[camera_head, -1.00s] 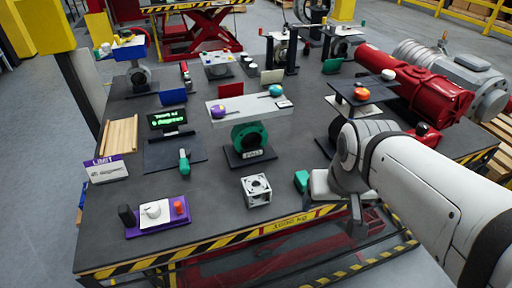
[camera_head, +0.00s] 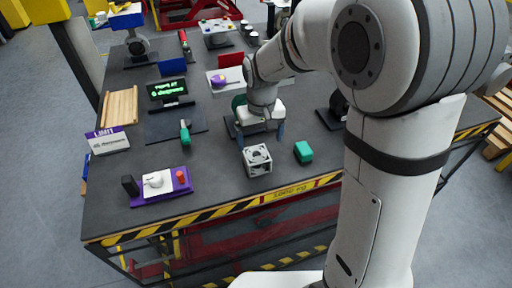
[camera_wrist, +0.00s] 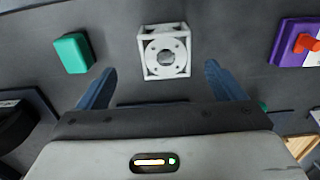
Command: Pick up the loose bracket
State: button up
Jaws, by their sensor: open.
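The loose bracket (camera_head: 257,160) is a light grey, cube-like open frame with a round hole and small bolt holes. It stands on the dark table near its front edge. In the wrist view the bracket (camera_wrist: 165,52) lies just beyond my fingertips, roughly centred between them. My gripper (camera_head: 262,138) points down behind the bracket in the head view, its blue fingers apart. In the wrist view my gripper (camera_wrist: 160,82) is open and empty. The fingers do not appear to touch the bracket.
A green block (camera_head: 303,151) sits right of the bracket; it also shows in the wrist view (camera_wrist: 73,53). A purple control box (camera_head: 160,186) stands at the front left. A green-handled tool (camera_head: 185,133) is left of my gripper. Bare table lies between the bracket and purple box.

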aim_at(257, 161)
jog(key=f, duration=0.2)
jog(key=f+p, duration=0.1)
jog(key=f, duration=0.2)
jog(key=a+f, duration=0.1)
jog(key=f, duration=0.2)
jog(key=shift+w+f+p, duration=0.2)
jog(key=shift+w+p, duration=0.1)
jog(key=c, duration=1.4)
jog(key=shift+r, duration=0.1)
